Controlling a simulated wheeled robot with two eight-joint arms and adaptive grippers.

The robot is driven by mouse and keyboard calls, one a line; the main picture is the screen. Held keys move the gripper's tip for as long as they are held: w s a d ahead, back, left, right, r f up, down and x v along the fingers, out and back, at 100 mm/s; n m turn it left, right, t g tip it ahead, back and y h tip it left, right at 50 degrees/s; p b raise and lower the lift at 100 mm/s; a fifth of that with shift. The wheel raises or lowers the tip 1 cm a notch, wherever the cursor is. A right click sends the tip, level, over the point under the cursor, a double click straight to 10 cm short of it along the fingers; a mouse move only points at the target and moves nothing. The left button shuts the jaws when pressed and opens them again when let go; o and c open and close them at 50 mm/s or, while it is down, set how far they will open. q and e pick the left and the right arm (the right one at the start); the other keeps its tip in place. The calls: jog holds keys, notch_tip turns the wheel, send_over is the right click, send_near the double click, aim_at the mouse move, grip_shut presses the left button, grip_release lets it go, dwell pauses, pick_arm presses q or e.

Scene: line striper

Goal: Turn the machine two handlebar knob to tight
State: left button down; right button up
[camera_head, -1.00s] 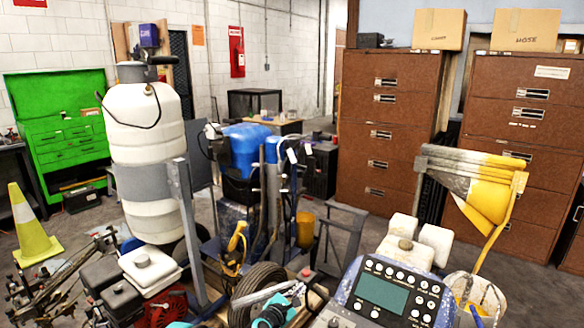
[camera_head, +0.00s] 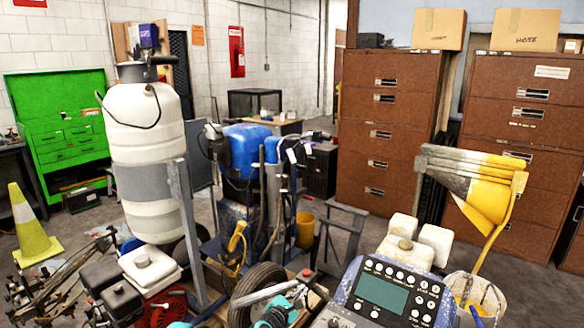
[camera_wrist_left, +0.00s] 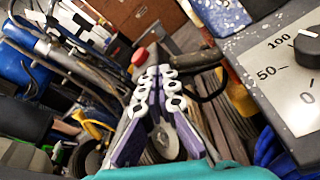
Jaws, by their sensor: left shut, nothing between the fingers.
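My left gripper (camera_head: 308,290) is low in the middle of the head view, just left of a blue console (camera_head: 345,284) with a screen and several buttons. In the left wrist view the gripper (camera_wrist_left: 160,74) has its purple, white-jointed fingers together, with nothing between them. A red-topped knob (camera_wrist_left: 138,56) shows just beyond the fingertips, and a red cap (camera_head: 306,272) shows near the gripper in the head view. A black dial knob (camera_wrist_left: 309,46) sits on a grey plate marked 0, 50 and 100, right of the fingers and apart from them. I cannot tell which knob is machine two's handlebar knob. My right gripper is not in view.
A white tank (camera_head: 145,115) on a frame stands at the left, with a blue container (camera_head: 246,150) behind the middle. Brown cabinets (camera_head: 385,130) line the back. Machine parts and hoses crowd the area around the gripper.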

pick_arm(q)
jog(key=s+a, duration=0.1)
jog(key=s, duration=0.1)
jog(key=s+a, duration=0.2)
jog(key=shift+s+a, duration=0.2)
jog(key=shift+s, duration=0.05)
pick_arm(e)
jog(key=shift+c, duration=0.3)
